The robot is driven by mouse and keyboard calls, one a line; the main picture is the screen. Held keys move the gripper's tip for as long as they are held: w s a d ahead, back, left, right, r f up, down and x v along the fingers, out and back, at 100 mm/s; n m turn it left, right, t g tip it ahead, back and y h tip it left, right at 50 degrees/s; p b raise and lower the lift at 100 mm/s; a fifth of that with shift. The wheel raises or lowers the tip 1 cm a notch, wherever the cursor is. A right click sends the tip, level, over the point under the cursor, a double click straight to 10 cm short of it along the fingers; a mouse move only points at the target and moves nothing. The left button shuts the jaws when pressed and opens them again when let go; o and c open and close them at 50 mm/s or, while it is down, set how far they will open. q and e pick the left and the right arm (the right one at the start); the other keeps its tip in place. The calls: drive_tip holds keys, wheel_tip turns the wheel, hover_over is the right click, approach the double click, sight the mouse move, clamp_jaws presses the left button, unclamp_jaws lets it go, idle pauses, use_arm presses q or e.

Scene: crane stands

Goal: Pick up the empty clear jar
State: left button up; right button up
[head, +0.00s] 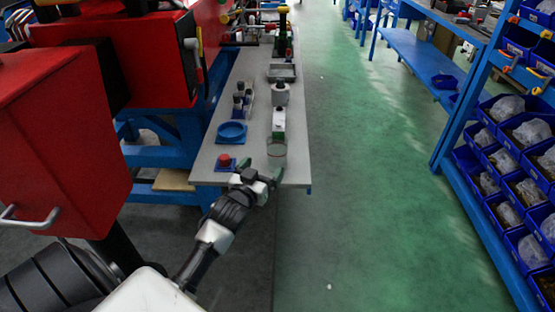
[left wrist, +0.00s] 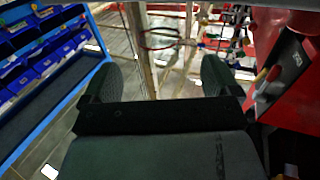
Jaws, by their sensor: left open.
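The clear jar (head: 277,152) stands on the grey bench top (head: 210,165) near its front right corner. It looks empty, with a thin reddish rim. My left gripper (head: 260,170) is open and empty at the bench's near edge, just short of the jar and slightly left of it in the head view. In the left wrist view, the jar (left wrist: 160,39) shows as a faint reddish ring ahead of the open fingers (left wrist: 160,64), roughly midway between them. I see no contact with it. My right gripper is in neither view.
A red knob on a blue base (head: 224,160) sits left of the gripper. A blue dish (head: 231,132) lies behind it. A white bottle (head: 278,122) stands right behind the jar, with a grey jar (head: 280,93) farther back. The green floor right of the bench is clear.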

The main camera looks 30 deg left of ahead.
sight(273, 157)
use_arm(q)
drive_tip(key=w, duration=0.3)
drive_tip(key=shift+w+a, duration=0.3)
drive_tip(key=shift+w, duration=0.25)
drive_tip(key=w, duration=0.4)
drive_tip(key=shift+w+a+f+b, duration=0.2)
drive_tip(key=shift+a+f+b, duration=0.05)
drive_tip(key=shift+b, duration=0.05)
drive_tip(key=shift+w, duration=0.25)
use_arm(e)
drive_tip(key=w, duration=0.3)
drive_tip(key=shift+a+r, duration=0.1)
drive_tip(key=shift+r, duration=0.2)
